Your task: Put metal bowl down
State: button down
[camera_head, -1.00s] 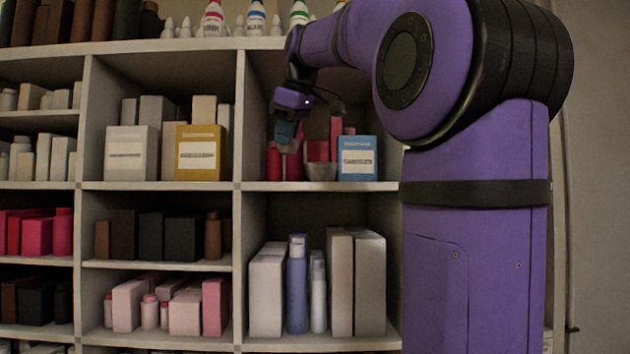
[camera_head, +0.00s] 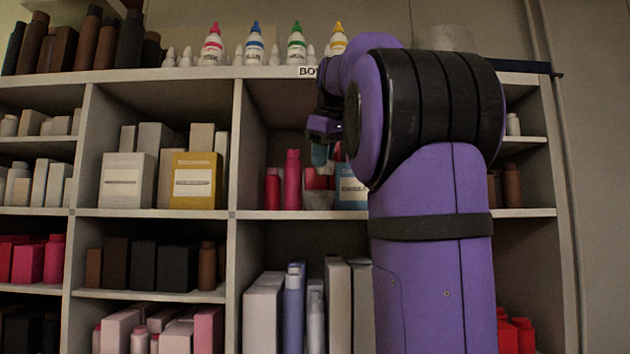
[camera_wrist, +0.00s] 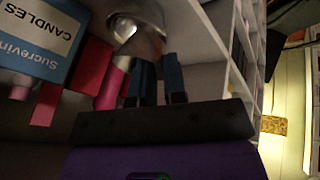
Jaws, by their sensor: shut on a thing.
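The metal bowl (camera_wrist: 148,40) shows in the wrist view as a shiny, rounded shape at my fingertips, partly cut off by the top edge. My gripper (camera_wrist: 158,68) has its two dark blue fingers close together and is shut on the bowl. In the head view my gripper (camera_head: 320,158) is inside the upper middle compartment, above the shelf board. A grey rounded shape (camera_head: 318,201) shows below the fingers at shelf level; I cannot tell whether it is the held bowl. Part of the compartment is hidden by my arm.
A blue candles box (camera_wrist: 38,38) stands close to the bowl, and also shows in the head view (camera_head: 351,194). Red boxes (camera_wrist: 90,66) and a pink bottle (camera_wrist: 112,85) are nearby. The shelf board (camera_head: 275,215) runs below, with a divider (camera_head: 235,150) at left.

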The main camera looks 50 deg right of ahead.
jog(key=w+d, duration=0.2)
jog(key=w, duration=0.1)
jog(key=w+d, duration=0.1)
jog(key=w, duration=0.1)
jog(key=shift+d+f, duration=0.25)
jog(key=shift+f, duration=1.8)
jog(key=shift+f, duration=0.6)
jog(key=c, duration=1.4)
grip_release()
jog(key=shift+f, duration=0.1)
jog(key=shift+c, duration=0.2)
jog(key=shift+d+r, duration=0.1)
jog(key=shift+r, duration=0.5)
jog(key=v, duration=1.2)
jog(key=shift+r, duration=0.1)
